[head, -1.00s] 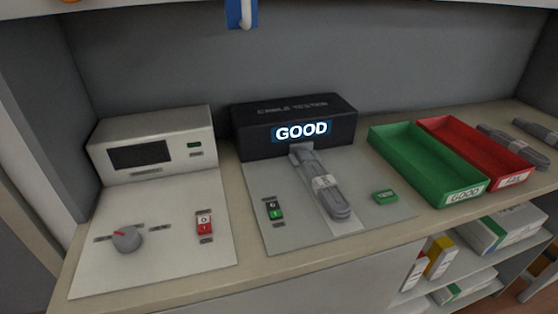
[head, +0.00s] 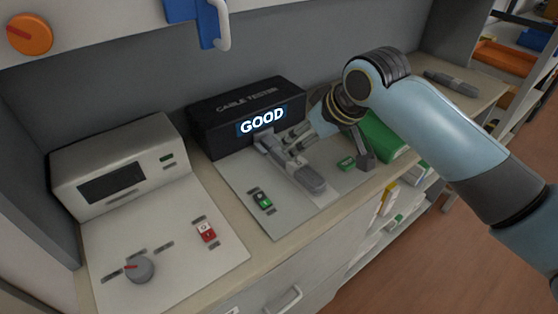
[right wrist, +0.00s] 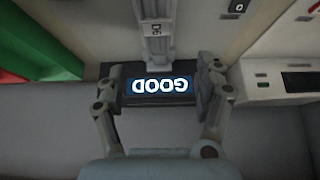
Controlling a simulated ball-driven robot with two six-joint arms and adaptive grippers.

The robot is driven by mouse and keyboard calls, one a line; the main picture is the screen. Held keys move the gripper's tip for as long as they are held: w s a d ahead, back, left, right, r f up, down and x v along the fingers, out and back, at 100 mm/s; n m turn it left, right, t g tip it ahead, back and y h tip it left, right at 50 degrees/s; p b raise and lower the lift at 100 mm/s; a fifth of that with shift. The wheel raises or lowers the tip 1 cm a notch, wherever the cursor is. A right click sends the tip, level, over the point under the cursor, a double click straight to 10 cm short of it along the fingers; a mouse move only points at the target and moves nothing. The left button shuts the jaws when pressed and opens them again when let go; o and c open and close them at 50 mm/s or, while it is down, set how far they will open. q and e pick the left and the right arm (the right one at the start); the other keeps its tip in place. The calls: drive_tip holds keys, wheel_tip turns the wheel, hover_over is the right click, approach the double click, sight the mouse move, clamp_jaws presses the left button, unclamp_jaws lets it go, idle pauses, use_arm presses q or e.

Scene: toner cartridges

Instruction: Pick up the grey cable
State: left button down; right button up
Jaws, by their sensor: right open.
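The grey cable (head: 306,178) is a folded bundle with a pale label. It lies on the light panel in front of the black cable tester (head: 218,112), its upper end at the tester's socket. The tester's display reads GOOD. My right gripper (head: 328,148) is over the panel by the cable, its fingers apart and empty. In the right wrist view, the cable (right wrist: 156,40) runs down from the top edge between the lines of my spread fingers (right wrist: 160,75), with the tester's display beyond. I cannot tell the gripper's height above the cable. My left gripper is not in view.
A green tray (head: 382,138) is partly hidden behind my right arm. A small green tag (head: 346,163) and a green switch (head: 262,200) flank the cable. A beige device (head: 118,165) with a knob (head: 139,269) stands left. Another grey cable (head: 452,82) lies far right.

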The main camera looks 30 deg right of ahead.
sight(300, 165)
drive_tip(key=x, duration=0.4)
drive_tip(key=shift+s+d, duration=0.15)
drive_tip(key=shift+x, duration=2.75)
drive_tip(key=shift+s, duration=0.15)
clamp_jaws()
